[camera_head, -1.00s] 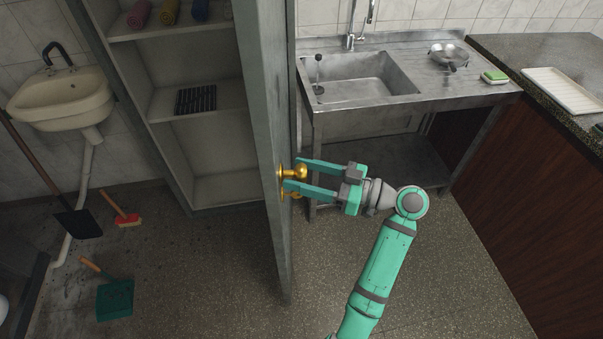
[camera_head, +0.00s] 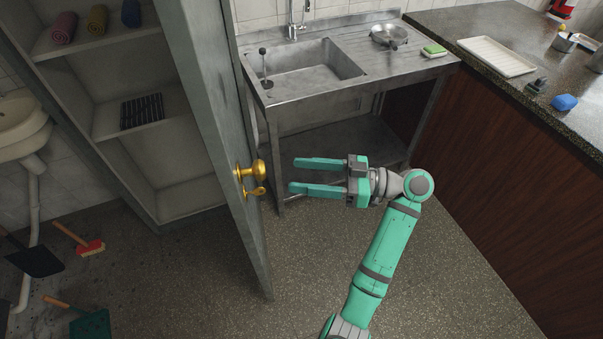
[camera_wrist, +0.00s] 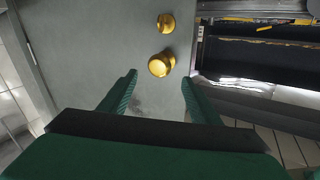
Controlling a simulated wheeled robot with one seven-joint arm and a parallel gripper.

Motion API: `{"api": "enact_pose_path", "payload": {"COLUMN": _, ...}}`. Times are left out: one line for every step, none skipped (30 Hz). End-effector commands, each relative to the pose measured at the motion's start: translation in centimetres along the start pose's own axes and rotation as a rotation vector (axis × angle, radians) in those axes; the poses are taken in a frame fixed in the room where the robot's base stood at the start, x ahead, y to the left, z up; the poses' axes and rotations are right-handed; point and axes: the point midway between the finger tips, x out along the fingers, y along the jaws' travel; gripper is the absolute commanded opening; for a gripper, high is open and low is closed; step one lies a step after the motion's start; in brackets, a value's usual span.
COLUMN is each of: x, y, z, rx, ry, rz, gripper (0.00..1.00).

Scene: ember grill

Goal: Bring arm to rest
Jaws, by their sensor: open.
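My gripper (camera_head: 292,176) is open and empty, with its two green fingers pointing left toward a grey cabinet door (camera_head: 220,130). The door stands open and carries a brass knob (camera_head: 246,174) with a smaller brass piece just below it. My fingertips are a short gap to the right of the knob and do not touch it. In the wrist view my open fingers (camera_wrist: 158,92) show with the brass knob (camera_wrist: 160,65) beyond them, and nothing is between them.
A steel sink table (camera_head: 330,75) stands behind my gripper. A dark counter (camera_head: 480,50) with a wooden front runs along the right. An open shelf unit (camera_head: 130,110) is left of the door. The floor (camera_head: 450,270) right of my arm is clear.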

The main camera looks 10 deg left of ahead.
Motion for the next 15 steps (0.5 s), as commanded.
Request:
{"api": "enact_pose_path", "payload": {"x": 0.0, "y": 0.0, "z": 0.0, "rx": 0.0, "ry": 0.0, "rz": 0.0, "gripper": 0.57}}
{"api": "enact_pose_path", "payload": {"x": 0.0, "y": 0.0, "z": 0.0, "rx": 0.0, "ry": 0.0, "rz": 0.0, "gripper": 0.57}}
{"api": "enact_pose_path", "payload": {"x": 0.0, "y": 0.0, "z": 0.0, "rx": 0.0, "ry": 0.0, "rz": 0.0, "gripper": 0.57}}
{"api": "enact_pose_path", "payload": {"x": 0.0, "y": 0.0, "z": 0.0, "rx": 0.0, "ry": 0.0, "rz": 0.0, "gripper": 0.57}}
{"api": "enact_pose_path", "payload": {"x": 0.0, "y": 0.0, "z": 0.0, "rx": 0.0, "ry": 0.0, "rz": 0.0, "gripper": 0.57}}
{"api": "enact_pose_path", "payload": {"x": 0.0, "y": 0.0, "z": 0.0, "rx": 0.0, "ry": 0.0, "rz": 0.0, "gripper": 0.57}}
{"api": "enact_pose_path", "payload": {"x": 0.0, "y": 0.0, "z": 0.0, "rx": 0.0, "ry": 0.0, "rz": 0.0, "gripper": 0.57}}
{"api": "enact_pose_path", "payload": {"x": 0.0, "y": 0.0, "z": 0.0, "rx": 0.001, "ry": 0.0, "rz": 0.0, "gripper": 0.57}}
{"api": "enact_pose_path", "payload": {"x": 0.1, "y": 0.0, "z": 0.1, "rx": 0.003, "ry": 0.001, "rz": 0.002, "gripper": 0.57}}
{"api": "enact_pose_path", "payload": {"x": 0.2, "y": 0.1, "z": 0.3, "rx": 0.008, "ry": 0.002, "rz": 0.006, "gripper": 0.57}}
{"api": "enact_pose_path", "payload": {"x": 0.3, "y": 0.1, "z": 0.5, "rx": 0.017, "ry": 0.004, "rz": 0.013, "gripper": 0.57}}
{"api": "enact_pose_path", "payload": {"x": 0.6, "y": 0.3, "z": 1.1, "rx": 0.034, "ry": 0.007, "rz": 0.029, "gripper": 0.57}}
{"api": "enact_pose_path", "payload": {"x": 0.9, "y": 0.5, "z": 1.6, "rx": 0.051, "ry": 0.01, "rz": 0.044, "gripper": 0.57}}
{"api": "enact_pose_path", "payload": {"x": 1.2, "y": 0.7, "z": 2.2, "rx": 0.071, "ry": 0.015, "rz": 0.065, "gripper": 0.57}}
{"api": "enact_pose_path", "payload": {"x": 1.7, "y": 1.0, "z": 3.3, "rx": 0.105, "ry": 0.021, "rz": 0.097, "gripper": 0.57}}
